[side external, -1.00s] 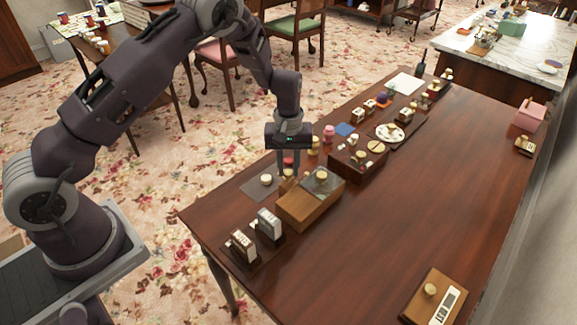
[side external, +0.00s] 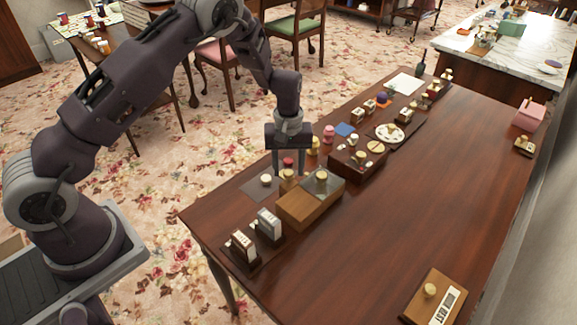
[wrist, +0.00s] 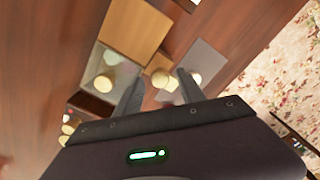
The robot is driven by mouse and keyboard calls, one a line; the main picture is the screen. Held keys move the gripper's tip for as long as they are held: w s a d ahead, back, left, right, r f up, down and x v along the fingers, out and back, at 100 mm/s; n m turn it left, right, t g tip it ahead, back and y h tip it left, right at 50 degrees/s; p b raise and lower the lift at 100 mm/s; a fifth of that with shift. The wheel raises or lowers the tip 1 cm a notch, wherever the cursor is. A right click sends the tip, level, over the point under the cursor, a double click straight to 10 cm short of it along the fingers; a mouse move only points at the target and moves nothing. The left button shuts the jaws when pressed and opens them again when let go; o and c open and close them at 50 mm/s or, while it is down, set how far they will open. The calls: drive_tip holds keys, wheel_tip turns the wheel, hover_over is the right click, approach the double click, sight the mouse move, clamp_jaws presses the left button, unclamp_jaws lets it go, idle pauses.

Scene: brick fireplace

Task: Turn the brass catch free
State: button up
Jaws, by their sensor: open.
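My gripper (side external: 289,175) points down over the near left part of the table, with its fingers spread apart. A small brass-coloured knob (side external: 288,174), which may be the brass catch, shows between the fingers, beside a wooden box (side external: 305,210). In the wrist view the fingertips (wrist: 158,83) stand on either side of this knob (wrist: 160,77), with gaps visible. The box has a grey plate (side external: 331,186) on top with a pale knob (side external: 321,175). Whether the fingers touch the catch cannot be told.
A grey mat (side external: 252,190) with a round knob lies left of the gripper. Two upright switch-like blocks (side external: 256,232) stand in front. A dark box (side external: 345,168) and several small objects line the table behind. The table's right middle (side external: 420,200) is clear.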

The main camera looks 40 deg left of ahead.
wheel_tip(320, 180, up, 8)
drive_tip(key=shift+f, duration=0.25)
wheel_tip(320, 180, up, 7)
drive_tip(key=m, duration=0.1)
hover_over(289, 172)
drive_tip(key=s, duration=0.2)
drive_tip(key=s+d+r+m+t+h, duration=0.1)
drive_tip(key=s+d+r+m+t, duration=0.15)
drive_tip(key=s+r, duration=0.75)
drive_tip(key=s+r+m+t, duration=0.1)
drive_tip(key=s+r+m, duration=0.1)
drive_tip(key=s, duration=0.7)
drive_tip(key=s+r+m+t+y, duration=0.1)
drive_tip(key=s+r+m+t, duration=0.1)
drive_tip(key=s, duration=0.8)
drive_tip(key=shift+r+m, duration=0.85)
drive_tip(key=shift+o, duration=0.2)
